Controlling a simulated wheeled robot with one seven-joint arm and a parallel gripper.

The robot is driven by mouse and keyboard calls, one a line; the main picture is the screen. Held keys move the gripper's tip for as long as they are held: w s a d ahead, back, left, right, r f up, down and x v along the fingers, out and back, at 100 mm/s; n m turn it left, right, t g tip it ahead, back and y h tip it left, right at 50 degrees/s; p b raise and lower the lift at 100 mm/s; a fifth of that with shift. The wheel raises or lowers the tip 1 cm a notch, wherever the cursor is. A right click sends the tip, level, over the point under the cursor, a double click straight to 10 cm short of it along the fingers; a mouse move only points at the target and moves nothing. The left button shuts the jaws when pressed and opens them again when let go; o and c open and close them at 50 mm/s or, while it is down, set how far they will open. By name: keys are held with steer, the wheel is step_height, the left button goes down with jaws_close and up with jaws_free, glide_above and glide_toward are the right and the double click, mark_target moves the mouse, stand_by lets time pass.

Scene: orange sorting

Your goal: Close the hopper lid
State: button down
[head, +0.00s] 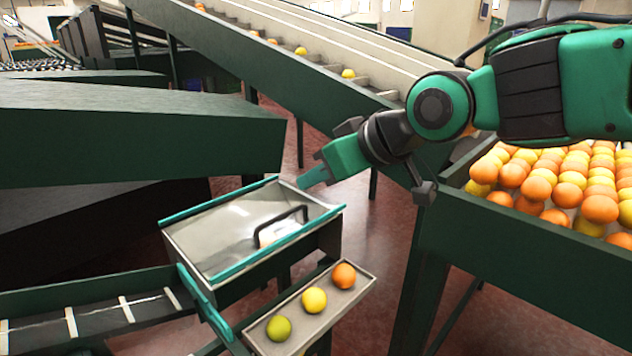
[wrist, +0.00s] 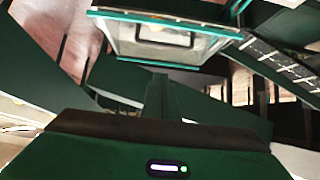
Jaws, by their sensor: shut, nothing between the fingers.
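The hopper (head: 300,262) is a dark box at the lower centre of the head view. Its lid (head: 215,235) is a shiny grey panel with a black bar handle (head: 283,224) and teal strips along two edges. The lid lies about flat over the box top and looks down; I see no clear gap beneath it. The lid also shows in the wrist view (wrist: 125,38), with its handle (wrist: 165,38). My gripper (head: 312,180) is shut and empty, just off the lid's far right corner, apart from the handle. In the wrist view its dark fingers (wrist: 160,97) point towards the hopper.
A tray (head: 252,337) with two yellowish fruits and one orange stands in front of the hopper. A green bin (head: 520,240) full of oranges and yellow fruit is at right. A sloping conveyor (head: 260,42) runs behind. A dark green chute (head: 130,130) fills the left.

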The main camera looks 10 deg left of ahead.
glide_above(292, 234)
step_height(292, 234, down, 4)
steer(key=f, duration=0.1)
steer(key=shift+w+f, duration=0.1)
steer(key=shift+f, duration=1.5)
